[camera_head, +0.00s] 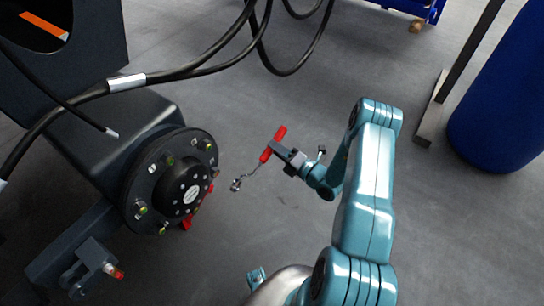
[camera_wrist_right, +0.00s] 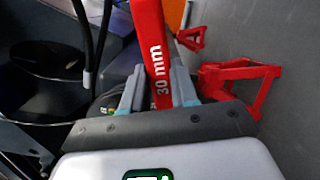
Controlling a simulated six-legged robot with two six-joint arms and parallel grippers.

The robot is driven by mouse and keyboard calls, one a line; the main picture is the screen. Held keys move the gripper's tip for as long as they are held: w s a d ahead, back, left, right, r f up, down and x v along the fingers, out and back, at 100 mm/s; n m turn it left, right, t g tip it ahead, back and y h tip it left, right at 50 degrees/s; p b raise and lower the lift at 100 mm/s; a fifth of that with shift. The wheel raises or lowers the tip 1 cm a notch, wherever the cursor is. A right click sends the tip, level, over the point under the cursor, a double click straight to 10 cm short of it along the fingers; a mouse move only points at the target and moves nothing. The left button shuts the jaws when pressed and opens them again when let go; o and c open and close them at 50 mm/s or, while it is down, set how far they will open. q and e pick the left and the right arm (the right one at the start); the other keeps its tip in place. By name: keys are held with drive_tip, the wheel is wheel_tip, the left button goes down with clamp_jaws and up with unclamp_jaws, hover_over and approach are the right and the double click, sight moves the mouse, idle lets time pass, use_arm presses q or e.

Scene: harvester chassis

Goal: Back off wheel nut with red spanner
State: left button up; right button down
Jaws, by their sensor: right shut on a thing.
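My right gripper (camera_head: 277,152) is shut on the red handle of the spanner (camera_head: 265,155). In the right wrist view the handle (camera_wrist_right: 153,45), marked "30 mm", stands between the two fingers (camera_wrist_right: 157,92). The spanner's metal end (camera_head: 237,184) points down and left, in open space to the right of the wheel hub (camera_head: 180,187), apart from it in the picture. The hub is a dark round flange with several nuts (camera_head: 142,208) around its rim. Which nut is the task's one, I cannot tell.
Black hoses (camera_head: 190,70) hang across the top left, above the hub. A red frame (camera_wrist_right: 240,82) stands right of the gripper in the wrist view. A blue drum (camera_head: 505,100) is at the right. Grey floor (camera_head: 450,230) is clear at lower right.

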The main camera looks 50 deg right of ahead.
use_arm(q)
drive_tip(key=f, duration=0.1)
drive_tip(key=f+b, duration=0.1)
drive_tip(key=shift+s+d+f, duration=0.1)
drive_tip(key=shift+s+f, duration=0.15)
drive_tip(key=shift+f, duration=0.05)
use_arm(e)
drive_tip(key=f+m, duration=0.3)
drive_tip(key=f, duration=0.1)
drive_tip(key=shift+w+m, duration=0.25)
drive_tip(key=shift+m, duration=0.15)
use_arm(q)
drive_tip(key=shift+r, duration=0.1)
use_arm(e)
drive_tip(key=shift+d+r, duration=0.1)
use_arm(q)
drive_tip(key=shift+w+f+b, duration=0.1)
drive_tip(key=shift+f+b, duration=0.3)
drive_tip(key=shift+b, duration=0.05)
use_arm(e)
drive_tip(key=w, duration=0.4)
drive_tip(key=shift+w+a, duration=0.2)
drive_tip(key=shift+w, duration=0.2)
use_arm(q)
drive_tip(key=shift+r, duration=0.15)
use_arm(e)
drive_tip(key=shift+w, duration=0.1)
